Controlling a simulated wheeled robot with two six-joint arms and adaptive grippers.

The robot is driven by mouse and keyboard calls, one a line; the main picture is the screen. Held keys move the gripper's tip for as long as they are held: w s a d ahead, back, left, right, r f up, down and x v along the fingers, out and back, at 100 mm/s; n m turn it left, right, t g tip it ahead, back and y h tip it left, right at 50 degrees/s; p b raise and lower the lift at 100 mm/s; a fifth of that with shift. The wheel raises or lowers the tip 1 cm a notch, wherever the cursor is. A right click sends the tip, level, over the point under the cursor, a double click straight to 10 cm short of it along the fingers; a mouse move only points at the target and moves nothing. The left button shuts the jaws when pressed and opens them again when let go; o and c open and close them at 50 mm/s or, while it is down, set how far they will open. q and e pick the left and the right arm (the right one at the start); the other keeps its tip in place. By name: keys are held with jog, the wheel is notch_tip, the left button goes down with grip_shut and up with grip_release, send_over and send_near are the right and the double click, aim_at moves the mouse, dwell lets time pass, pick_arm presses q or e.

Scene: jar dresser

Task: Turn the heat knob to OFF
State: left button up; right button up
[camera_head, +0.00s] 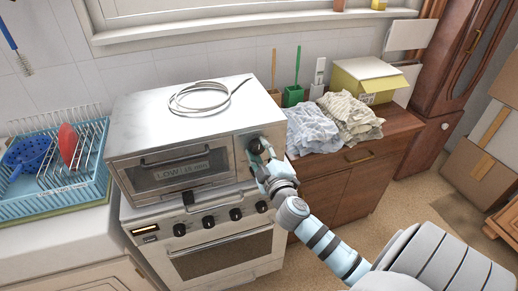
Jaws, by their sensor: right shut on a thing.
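The heat knob (256,145) is a dark round knob on the right side of the front panel of a white toaster oven (150,120). My right gripper (258,158) is shut on the knob from the front. Its fingers cover part of the knob, and the knob's pointer and any markings cannot be read. A label on the oven's glass door (180,172) reads "LOW" with smaller text after it. My left gripper is not in view.
A stove (215,255) with several black knobs stands below the oven. A coiled cable (200,98) lies on the oven top. A blue dish rack (85,190) is at the left. Crumpled cloths (312,128) lie on a wooden dresser (350,190) at the right.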

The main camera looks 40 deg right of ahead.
jog(key=shift+n, duration=0.6)
jog(key=o, duration=1.1)
jog(key=shift+o, duration=0.2)
jog(key=v, duration=1.2)
jog(key=shift+w, duration=0.1)
